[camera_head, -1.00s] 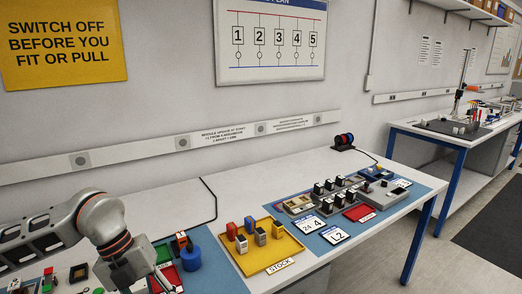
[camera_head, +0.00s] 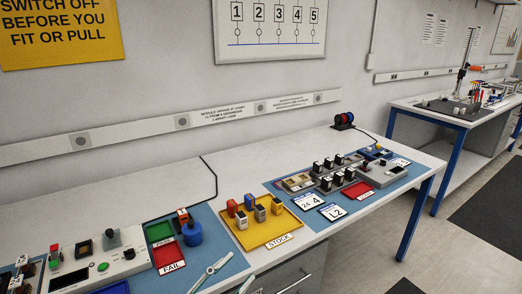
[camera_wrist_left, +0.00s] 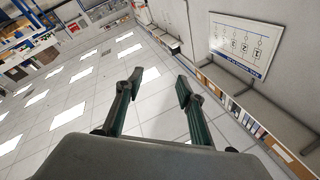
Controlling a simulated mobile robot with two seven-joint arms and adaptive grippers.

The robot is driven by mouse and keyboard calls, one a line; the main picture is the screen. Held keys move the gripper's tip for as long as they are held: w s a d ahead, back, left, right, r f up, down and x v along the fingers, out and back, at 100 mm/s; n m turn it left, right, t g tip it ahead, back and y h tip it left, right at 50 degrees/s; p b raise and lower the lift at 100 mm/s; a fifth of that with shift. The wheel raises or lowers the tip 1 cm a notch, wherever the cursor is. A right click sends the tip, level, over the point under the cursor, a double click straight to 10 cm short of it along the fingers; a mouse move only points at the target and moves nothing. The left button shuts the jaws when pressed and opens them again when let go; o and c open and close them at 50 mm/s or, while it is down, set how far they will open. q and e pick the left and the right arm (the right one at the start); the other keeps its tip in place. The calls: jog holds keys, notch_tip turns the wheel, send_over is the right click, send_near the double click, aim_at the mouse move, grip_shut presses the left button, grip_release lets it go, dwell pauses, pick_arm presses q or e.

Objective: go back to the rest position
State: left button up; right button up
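My left gripper (camera_head: 238,268) shows at the bottom edge of the head view, only as two pale fingers spread apart. They appear in front of the bench's near side. In the left wrist view the same gripper (camera_wrist_left: 160,81) has its fingers wide apart with nothing between them. My right gripper is in neither view.
The bench holds a red FAIL tray (camera_head: 168,254), a green tray (camera_head: 158,231), a blue knobbed piece (camera_head: 192,234) and a yellow STOCK tray (camera_head: 262,233) with several modules. A grey test box (camera_head: 98,262) stands left. A second bench (camera_head: 430,110) is at the back right.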

pick_arm(q)
jog(key=s+a+f+n+y, duration=0.2)
jog(key=a+f+n+y, duration=0.2)
jog(key=f, duration=0.4)
jog(key=s+a+f+n+y, duration=0.2)
jog(key=a+f+n+y, duration=0.25)
jog(key=f, duration=0.35)
jog(key=s+a+f+n+g+y, duration=0.1)
jog(key=s+a+f+g, duration=0.1)
jog(key=s+f, duration=0.3)
jog(key=s+a+f+g+y, duration=0.2)
jog(key=s+a+f, duration=0.1)
jog(key=s+f, duration=0.2)
notch_tip(320, 180, down, 3)
jog(key=shift+a+r+n+g, duration=0.15)
jog(key=shift+a+n+g, duration=0.1)
jog(key=shift+n+g, duration=0.1)
